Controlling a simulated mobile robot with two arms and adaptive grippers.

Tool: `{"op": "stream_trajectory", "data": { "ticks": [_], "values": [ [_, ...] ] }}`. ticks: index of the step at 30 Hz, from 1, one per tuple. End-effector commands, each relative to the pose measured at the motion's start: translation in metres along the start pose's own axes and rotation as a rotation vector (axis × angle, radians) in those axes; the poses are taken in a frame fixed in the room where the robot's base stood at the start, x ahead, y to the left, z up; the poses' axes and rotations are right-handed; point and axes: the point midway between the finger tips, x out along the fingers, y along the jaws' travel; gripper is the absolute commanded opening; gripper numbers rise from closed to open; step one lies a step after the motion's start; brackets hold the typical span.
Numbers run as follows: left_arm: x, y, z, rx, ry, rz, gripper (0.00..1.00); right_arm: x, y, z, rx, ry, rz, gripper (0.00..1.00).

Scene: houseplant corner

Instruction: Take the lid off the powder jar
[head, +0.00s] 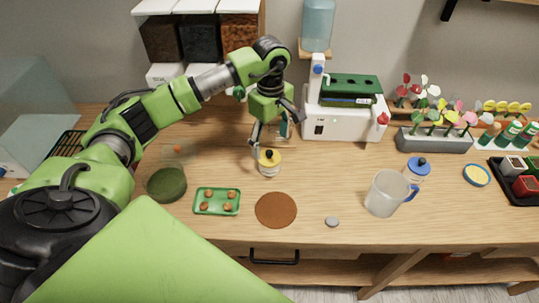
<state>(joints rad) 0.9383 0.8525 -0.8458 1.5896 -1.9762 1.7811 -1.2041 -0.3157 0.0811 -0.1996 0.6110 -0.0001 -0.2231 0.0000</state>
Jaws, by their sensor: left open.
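A small pale jar (269,171) with a yellow lid (266,161) and a dark knob stands upright on the table, left of centre. The lid sits on the jar. My left gripper (271,139) is open and points down just above and behind this jar, its fingers apart and nothing between them. The near finger comes close to the lid; I cannot tell whether they touch. A second jar with a blue lid (418,164) and a dark knob stands to the right, behind a mug. Which of the two is the powder jar is not marked. My right gripper is not in view.
A brown round mat (276,210), a green tray with brown balls (217,202) and a dark green disc (166,184) lie nearby. A grey mug (386,193) stands right. A white machine (344,122) and a flower planter (434,140) are behind. Front centre is mostly clear.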

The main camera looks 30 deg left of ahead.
Motion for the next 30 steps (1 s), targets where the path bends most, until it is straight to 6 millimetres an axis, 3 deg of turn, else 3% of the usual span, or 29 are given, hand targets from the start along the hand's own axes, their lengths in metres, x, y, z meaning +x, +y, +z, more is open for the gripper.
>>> {"op": "stream_trajectory", "data": {
  "ticks": [5,9,15,21,22,25,26,30],
  "values": [
    [0.012,-0.002,-0.001,-0.001,-0.002,-0.005,0.68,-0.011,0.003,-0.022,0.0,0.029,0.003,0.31],
    [0.033,-0.004,-0.003,-0.001,-0.002,-0.007,0.68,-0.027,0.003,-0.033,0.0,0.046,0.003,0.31],
    [0.054,-0.002,-0.003,0.001,-0.002,0.0,0.68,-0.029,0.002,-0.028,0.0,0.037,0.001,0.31],
    [0.056,-0.002,-0.003,0.001,-0.001,0.001,0.68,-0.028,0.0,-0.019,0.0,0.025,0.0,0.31],
    [0.055,-0.002,-0.003,0.0,-0.001,0.001,0.65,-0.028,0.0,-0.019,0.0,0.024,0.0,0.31],
    [0.055,-0.002,-0.003,0.0,-0.001,0.0,0.39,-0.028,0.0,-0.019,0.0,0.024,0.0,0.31],
    [0.055,-0.002,-0.003,0.0,-0.001,0.001,0.35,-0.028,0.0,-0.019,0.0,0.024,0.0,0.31],
    [0.055,-0.002,-0.004,0.0,0.0,0.001,0.35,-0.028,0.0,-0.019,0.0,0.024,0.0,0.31]
  ]
}}
